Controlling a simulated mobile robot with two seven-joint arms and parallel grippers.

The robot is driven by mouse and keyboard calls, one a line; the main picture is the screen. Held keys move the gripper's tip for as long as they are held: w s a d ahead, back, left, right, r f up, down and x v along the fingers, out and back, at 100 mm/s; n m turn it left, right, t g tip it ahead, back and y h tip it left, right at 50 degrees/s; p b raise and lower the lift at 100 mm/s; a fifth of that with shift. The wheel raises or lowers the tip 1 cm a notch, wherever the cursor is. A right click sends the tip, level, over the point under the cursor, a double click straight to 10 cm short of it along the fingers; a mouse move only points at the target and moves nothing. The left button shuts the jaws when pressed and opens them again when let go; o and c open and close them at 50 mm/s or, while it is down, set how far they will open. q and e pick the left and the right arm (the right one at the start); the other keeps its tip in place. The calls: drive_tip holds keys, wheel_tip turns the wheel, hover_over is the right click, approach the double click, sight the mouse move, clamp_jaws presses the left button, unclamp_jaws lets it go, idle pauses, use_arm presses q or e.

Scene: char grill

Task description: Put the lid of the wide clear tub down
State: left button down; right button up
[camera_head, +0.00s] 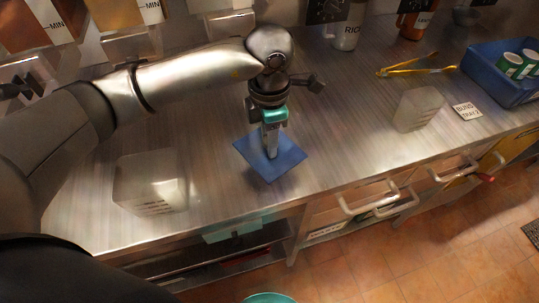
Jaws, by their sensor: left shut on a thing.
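My left gripper (271,148) points down and is shut on the blue square lid (285,165). The lid is roughly level, over the middle of the steel counter near its front edge. I cannot tell whether it touches the counter or hangs just above it. The wide clear tub (150,185) stands on the counter to the left of the lid, apart from it, with its top uncovered. My right gripper is not in view.
A smaller clear container (418,108) stands to the right, beside a small label card (467,111). Yellow tongs (418,69) lie behind it. A blue crate (485,70) with green-and-white cans is at far right.

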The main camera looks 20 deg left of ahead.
use_arm(q)
drive_tip(key=shift+f, duration=2.6)
drive_tip(key=shift+f, duration=0.1)
drive_tip(key=shift+f+b, duration=0.15)
drive_tip(key=shift+b, duration=0.2)
drive_tip(key=c, duration=0.6)
unclamp_jaws()
drive_tip(key=shift+o, duration=0.2)
drive_tip(key=shift+r, duration=0.2)
wheel_tip(320, 180, up, 12)
drive_tip(key=shift+r+p, duration=0.1)
drive_tip(key=shift+p, duration=0.35)
